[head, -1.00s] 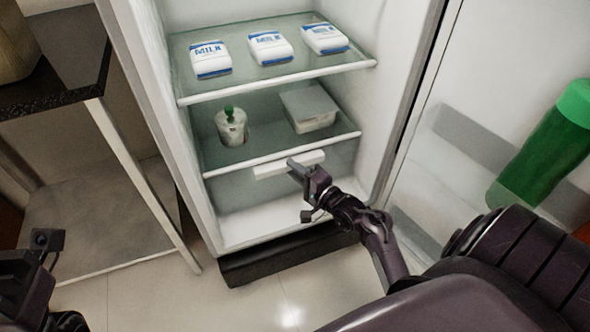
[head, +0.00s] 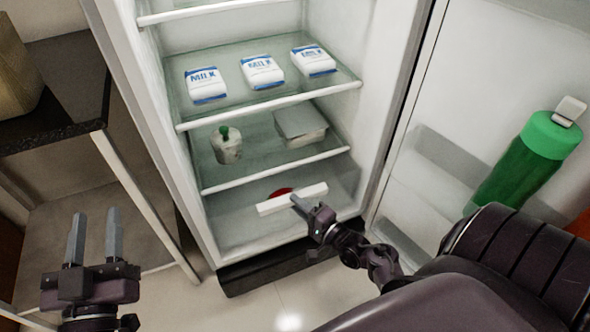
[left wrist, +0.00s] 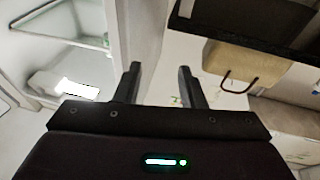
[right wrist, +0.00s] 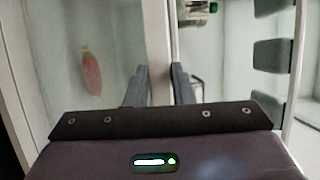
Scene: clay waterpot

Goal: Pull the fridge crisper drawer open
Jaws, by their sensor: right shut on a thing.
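The crisper drawer (head: 235,228) sits at the bottom of the open fridge, below the lowest glass shelf. Its white bar handle (head: 278,204) stands forward of the shelf edge, so the drawer is partly out. A red item (head: 281,192) shows behind the handle; it also appears in the right wrist view (right wrist: 91,72). My right gripper (head: 298,203) is shut on the handle, whose white bar runs between the fingers in the right wrist view (right wrist: 158,45). My left gripper (head: 96,214) is open and empty, left of the fridge.
Several milk packs (head: 262,72) lie on the shelf above. A jar (head: 226,147) and a lidded box (head: 300,127) stand on the lower shelf. The open door at right holds a green bottle (head: 528,160). A dark-topped side table (head: 60,125) stands left. Floor in front is clear.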

